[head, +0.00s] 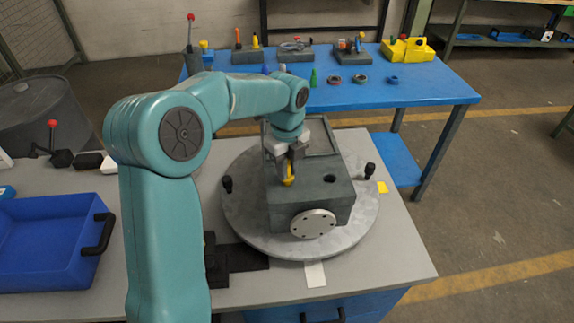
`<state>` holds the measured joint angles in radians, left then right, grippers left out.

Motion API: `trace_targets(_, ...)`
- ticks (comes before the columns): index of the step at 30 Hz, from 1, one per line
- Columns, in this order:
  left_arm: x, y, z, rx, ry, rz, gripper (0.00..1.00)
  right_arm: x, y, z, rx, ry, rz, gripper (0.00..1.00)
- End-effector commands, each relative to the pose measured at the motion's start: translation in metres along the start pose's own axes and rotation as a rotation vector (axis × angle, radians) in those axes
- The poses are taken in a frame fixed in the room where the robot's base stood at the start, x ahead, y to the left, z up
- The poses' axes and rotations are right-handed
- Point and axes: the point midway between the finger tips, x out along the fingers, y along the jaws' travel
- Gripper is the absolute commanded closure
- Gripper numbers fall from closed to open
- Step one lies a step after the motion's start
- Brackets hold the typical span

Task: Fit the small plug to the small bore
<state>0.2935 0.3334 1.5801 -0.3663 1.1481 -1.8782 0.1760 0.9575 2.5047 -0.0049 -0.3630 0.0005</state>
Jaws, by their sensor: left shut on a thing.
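My left gripper (290,166) points down over the top of a dark grey housing block (283,211). It is shut on a small yellow piece, which looks like the small plug (288,181). The plug's lower end is at or just above the block's top face; I cannot tell whether it touches or sits in a hole. A dark round bore (330,178) shows in the top face, right of the plug. Any bore directly under the plug is hidden. My right gripper is not in view.
The block stands on a round grey turntable (236,212) with black knobs, on a grey bench (385,257). A light round flange (313,223) is on the block's front. A blue tray (48,285) is at left. A blue table (430,88) with fixtures and small parts stands behind.

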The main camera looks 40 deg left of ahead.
Motion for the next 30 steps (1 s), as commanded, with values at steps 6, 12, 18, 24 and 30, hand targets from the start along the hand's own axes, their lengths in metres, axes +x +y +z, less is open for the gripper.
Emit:
trace_targets(6, 0.006, 0.000, 0.000, 0.000, 0.000, 0.000, 1.00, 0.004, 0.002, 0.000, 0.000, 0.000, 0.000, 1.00)
trace_targets(12, 0.012, 0.000, 0.000, 0.000, 0.000, 0.000, 1.00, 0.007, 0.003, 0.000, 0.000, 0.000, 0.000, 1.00)
trace_targets(18, 0.017, 0.000, 0.000, 0.000, 0.000, 0.000, 1.00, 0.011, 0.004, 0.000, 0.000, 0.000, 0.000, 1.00)
trace_targets(24, 0.015, 0.000, 0.000, 0.000, 0.000, 0.000, 0.49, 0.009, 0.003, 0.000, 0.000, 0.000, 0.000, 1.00)
trace_targets(30, 0.015, 0.000, 0.000, 0.000, 0.000, 0.000, 0.49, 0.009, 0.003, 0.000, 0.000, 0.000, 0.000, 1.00)
